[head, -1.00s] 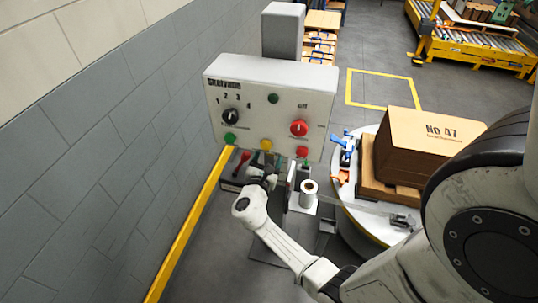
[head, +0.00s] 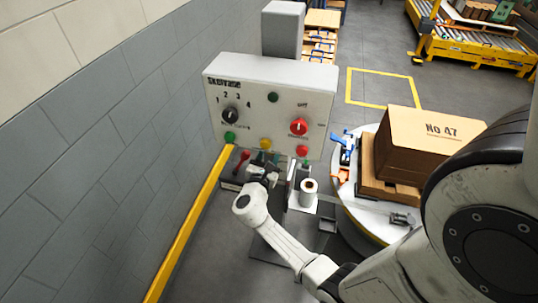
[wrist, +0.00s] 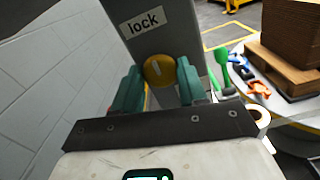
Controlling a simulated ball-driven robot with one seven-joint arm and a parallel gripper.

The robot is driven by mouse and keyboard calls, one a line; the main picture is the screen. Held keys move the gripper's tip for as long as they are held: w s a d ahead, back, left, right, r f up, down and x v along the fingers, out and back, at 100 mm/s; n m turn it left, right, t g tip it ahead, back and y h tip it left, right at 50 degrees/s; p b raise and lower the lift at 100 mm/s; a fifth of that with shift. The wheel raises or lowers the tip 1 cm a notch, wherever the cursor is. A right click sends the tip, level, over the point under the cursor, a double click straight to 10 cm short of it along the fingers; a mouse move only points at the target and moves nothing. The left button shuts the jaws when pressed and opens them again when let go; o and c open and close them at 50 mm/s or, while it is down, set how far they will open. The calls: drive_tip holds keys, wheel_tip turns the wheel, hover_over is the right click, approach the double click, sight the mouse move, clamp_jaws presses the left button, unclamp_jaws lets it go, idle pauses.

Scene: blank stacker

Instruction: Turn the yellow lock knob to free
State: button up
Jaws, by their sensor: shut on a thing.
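The yellow lock knob (wrist: 160,70) is a round disc with a short pale mark, on the face of a grey post (wrist: 165,38) under a white "lock" label (wrist: 145,22). My gripper (wrist: 158,88) has its two teal fingers on the left and right of the knob and is shut on it. In the head view my gripper (head: 263,172) is low in front of the control panel, and the lock knob cannot be made out there.
The control panel (head: 270,100) above has a black dial (head: 230,115), a red dial (head: 299,127) and several coloured buttons. A red-handled lever (head: 242,160) is left of my gripper. A grey wall is left.

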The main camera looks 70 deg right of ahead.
drive_tip(key=shift+f+b, duration=0.15)
drive_tip(key=shift+b, duration=0.3)
drive_tip(key=m+b, duration=1.7)
drive_tip(key=b, duration=0.5)
drive_tip(key=shift+s+f+m, duration=0.1)
drive_tip(key=shift+m, duration=0.3)
drive_tip(key=o, duration=1.1)
drive_tip(key=shift+c, duration=0.2)
drive_tip(key=a, duration=1)
drive_tip(key=shift+s+a, duration=0.4)
